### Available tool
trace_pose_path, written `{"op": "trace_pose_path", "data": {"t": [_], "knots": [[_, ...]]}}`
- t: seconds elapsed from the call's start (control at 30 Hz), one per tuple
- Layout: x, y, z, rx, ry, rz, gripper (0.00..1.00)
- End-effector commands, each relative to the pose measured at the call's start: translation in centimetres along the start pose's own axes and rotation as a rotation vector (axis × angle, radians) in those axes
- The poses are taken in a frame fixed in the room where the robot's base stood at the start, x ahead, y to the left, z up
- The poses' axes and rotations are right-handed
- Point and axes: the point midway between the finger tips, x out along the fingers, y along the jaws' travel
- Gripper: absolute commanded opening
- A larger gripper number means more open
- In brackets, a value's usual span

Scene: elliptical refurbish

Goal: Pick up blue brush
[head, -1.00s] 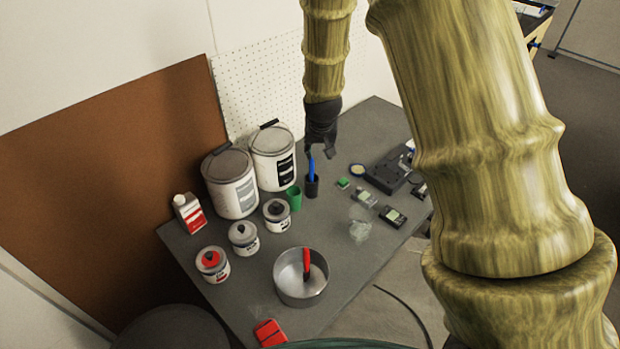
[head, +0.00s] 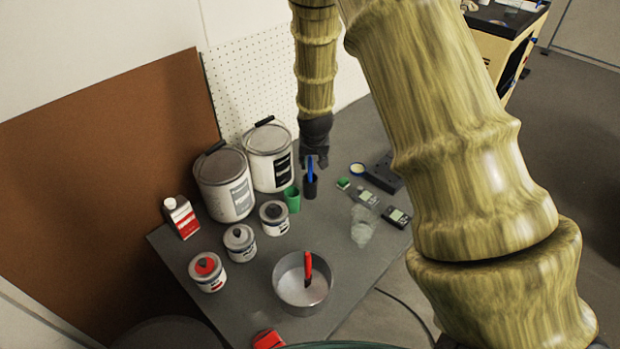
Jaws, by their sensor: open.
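The blue brush (head: 310,168) stands upright in a small dark cup (head: 310,187) on the grey table (head: 340,240), in the head view. Its blue handle sticks up above the cup rim. My gripper (head: 314,163) points down at the top of the handle, with its dark fingers open. The fingers overlap the handle in this view; I cannot tell whether they are around it or touching it.
A green cup (head: 292,199) stands just left of the dark cup. Two large paint cans (head: 224,185) and several small cans (head: 240,243) are further left. A metal pot (head: 290,283) holds a red-handled tool (head: 308,266). Small devices (head: 397,217) and a clear glass (head: 364,225) lie right.

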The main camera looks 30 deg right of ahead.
Motion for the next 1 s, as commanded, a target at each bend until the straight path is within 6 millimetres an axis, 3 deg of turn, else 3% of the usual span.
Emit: {"op": "trace_pose_path", "data": {"t": [0.37, 0.8, 1.0], "knots": [[1.6, -0.3, 0.0, -0.003, -0.002, 0.000, 0.41], [5.4, -1.0, -0.1, -0.002, -0.002, 0.000, 0.41], [6.2, -1.0, -0.1, -0.002, -0.001, -0.001, 0.41]]}}
